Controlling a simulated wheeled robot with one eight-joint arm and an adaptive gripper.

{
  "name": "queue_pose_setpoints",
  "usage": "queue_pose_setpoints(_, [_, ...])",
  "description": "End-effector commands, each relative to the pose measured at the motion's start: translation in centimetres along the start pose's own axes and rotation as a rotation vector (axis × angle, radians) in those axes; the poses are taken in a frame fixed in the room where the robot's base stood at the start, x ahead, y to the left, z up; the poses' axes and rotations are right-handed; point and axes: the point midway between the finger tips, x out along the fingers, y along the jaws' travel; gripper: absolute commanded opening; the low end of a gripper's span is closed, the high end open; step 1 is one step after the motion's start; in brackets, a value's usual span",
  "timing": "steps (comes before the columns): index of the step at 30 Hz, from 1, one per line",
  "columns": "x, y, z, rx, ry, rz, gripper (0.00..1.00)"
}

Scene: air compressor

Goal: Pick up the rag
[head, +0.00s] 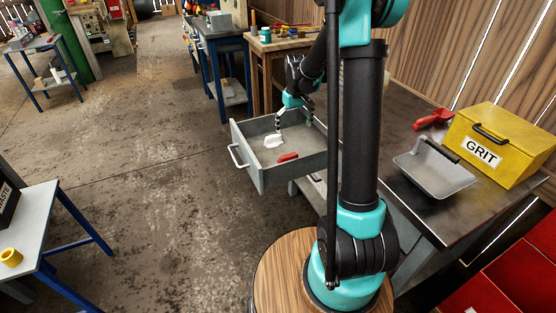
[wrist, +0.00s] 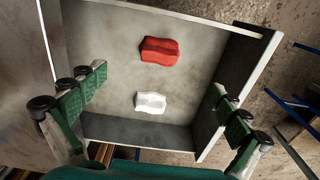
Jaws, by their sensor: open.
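An open grey drawer (head: 243,158) holds a white crumpled-looking piece (head: 273,141) and a red folded-looking piece (head: 288,157). Both look like small cloths, and I cannot tell which is the rag. In the wrist view the red piece (wrist: 160,50) lies above the white piece (wrist: 150,102) on the drawer floor (wrist: 110,60), with a gap between them. My gripper (head: 279,124) points down over the drawer, close to the white piece in the head view. In the wrist view my gripper (wrist: 158,82) is open and empty, its fingers wide on either side of the two pieces.
The drawer walls (wrist: 235,85) rise around both pieces. To the right is a bench with a yellow grit box (head: 495,145), a grey pan (head: 435,170) and a red scoop (head: 433,119). A wooden table (head: 283,44) with tools stands behind the drawer.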

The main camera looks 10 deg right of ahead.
Motion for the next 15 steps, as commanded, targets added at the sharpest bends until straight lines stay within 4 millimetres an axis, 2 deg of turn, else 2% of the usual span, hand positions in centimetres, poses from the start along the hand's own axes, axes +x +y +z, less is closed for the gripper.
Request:
queue_pose_setpoints(3, [0.5, 0.1, -1.1, -0.011, -0.013, -0.003, 1.0])
queue_pose_setpoints(7, [1.6, 0.1, -1.3, -0.015, -0.017, -0.004, 1.0])
queue_pose_setpoints(15, [6.7, 0.1, -1.2, -0.014, -0.016, -0.004, 1.0])
